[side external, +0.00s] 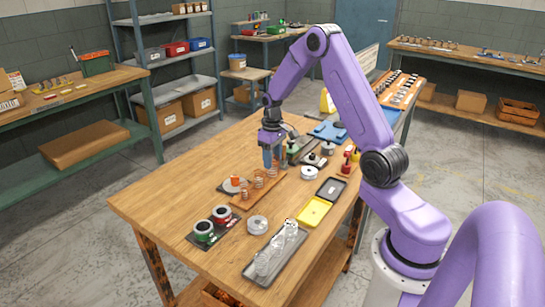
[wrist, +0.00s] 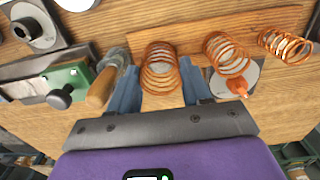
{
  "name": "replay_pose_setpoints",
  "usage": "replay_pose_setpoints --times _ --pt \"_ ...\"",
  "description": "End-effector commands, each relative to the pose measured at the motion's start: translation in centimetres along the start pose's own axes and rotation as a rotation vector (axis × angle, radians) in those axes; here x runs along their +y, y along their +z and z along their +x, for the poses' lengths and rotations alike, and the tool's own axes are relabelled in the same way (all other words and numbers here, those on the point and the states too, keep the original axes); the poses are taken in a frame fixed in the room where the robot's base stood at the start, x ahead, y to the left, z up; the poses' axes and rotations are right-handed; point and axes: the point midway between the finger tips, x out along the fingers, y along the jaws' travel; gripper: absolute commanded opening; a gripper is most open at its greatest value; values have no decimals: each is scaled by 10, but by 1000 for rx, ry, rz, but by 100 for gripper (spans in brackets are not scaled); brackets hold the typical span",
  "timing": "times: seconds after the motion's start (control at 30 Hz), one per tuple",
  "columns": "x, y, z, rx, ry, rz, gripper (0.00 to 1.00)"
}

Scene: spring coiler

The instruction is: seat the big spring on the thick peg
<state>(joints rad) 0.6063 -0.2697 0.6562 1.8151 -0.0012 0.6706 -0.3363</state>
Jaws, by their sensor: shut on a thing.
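My gripper (wrist: 160,92) points down over the far end of a wooden board (side external: 246,203). Its two blue fingers are shut on a copper-coloured coil spring (wrist: 160,66), the widest-looking of the row. The spring seems to stand on the board; I cannot tell whether it is lifted. My gripper also shows in the side view (side external: 271,162). Two other springs, a middle one (wrist: 226,54) and a narrower one (wrist: 286,45), stand apart to the right in the wrist view. A grey disc (wrist: 248,72) with an orange peg-like tip (wrist: 237,87) lies beside the board. I cannot identify the thick peg with certainty.
A green-bodied tool (wrist: 67,82) and a wooden handle (wrist: 101,87) lie close left of the fingers in the wrist view. The left table area is clear.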

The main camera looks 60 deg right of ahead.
Motion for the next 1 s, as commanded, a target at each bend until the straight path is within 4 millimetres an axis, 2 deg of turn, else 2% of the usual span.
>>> replay_pose_setpoints --times 0.9,0.93,1.0 --pt "0 0 9 0 0 0 31" --pt "0 0 9 0 0 0 51" --pt "0 0 9 0 0 0 74"
